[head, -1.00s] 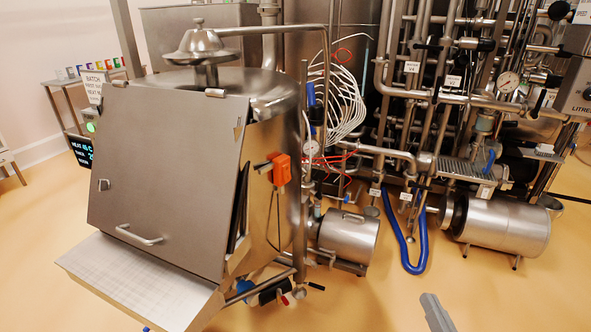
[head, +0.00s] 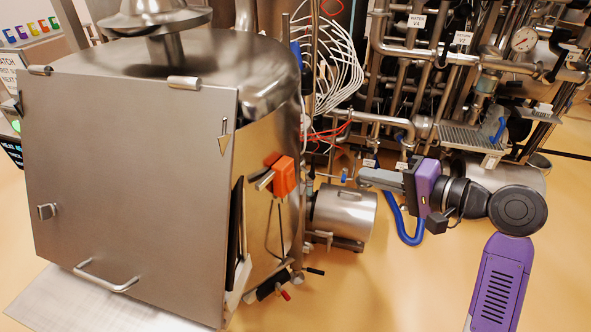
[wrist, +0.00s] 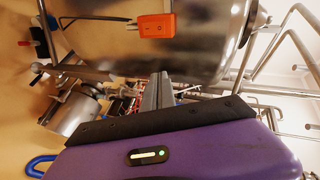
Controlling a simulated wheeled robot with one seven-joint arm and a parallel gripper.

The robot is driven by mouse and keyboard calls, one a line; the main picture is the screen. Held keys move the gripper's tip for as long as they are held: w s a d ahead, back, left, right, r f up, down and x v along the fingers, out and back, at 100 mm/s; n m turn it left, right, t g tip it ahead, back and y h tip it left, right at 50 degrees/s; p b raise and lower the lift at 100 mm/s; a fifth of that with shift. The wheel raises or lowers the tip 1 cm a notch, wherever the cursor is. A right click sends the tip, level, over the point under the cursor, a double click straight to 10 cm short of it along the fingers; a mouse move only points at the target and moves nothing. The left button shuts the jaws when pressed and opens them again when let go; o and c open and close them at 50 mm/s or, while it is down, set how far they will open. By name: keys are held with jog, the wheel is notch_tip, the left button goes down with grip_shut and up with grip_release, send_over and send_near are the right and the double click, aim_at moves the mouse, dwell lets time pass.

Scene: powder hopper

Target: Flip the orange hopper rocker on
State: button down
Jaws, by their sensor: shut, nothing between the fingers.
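The orange hopper rocker box (head: 284,175) is mounted on the right side of the steel hopper (head: 130,180), with a metal lever or bracket at its left. It also shows in the wrist view (wrist: 157,26), above and beyond my fingers. Which way the rocker is set is too small to tell. My gripper (head: 362,178) is shut and empty, with its fingers pointing left toward the hopper. It is to the right of the orange box and apart from it. In the wrist view the closed fingers (wrist: 158,88) point up the picture, below the box.
A steel motor or pump (head: 342,212) stands low between the hopper and my arm. A blue hose (head: 405,232) lies on the floor below my gripper. White coiled tubing (head: 338,75) and a pipe rack (head: 470,75) stand behind. Open floor lies at the front.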

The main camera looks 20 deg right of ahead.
jog(key=s+a+f+g, duration=0.1)
jog(key=s+a+f+g+y, duration=0.1)
jog(key=a, duration=0.1)
jog(key=shift+f+y, duration=0.3)
jog(key=shift+f, duration=0.1)
send_near(293, 189)
jog(key=p+x, duration=0.1)
jog(key=x, duration=0.4)
jog(key=shift+w+f, duration=0.1)
jog(key=shift+w, duration=0.05)
jog(key=shift+w+a+f, duration=0.1)
jog(key=shift+w+a, duration=0.3)
jog(key=shift+w, duration=0.05)
jog(key=shift+f, duration=0.1)
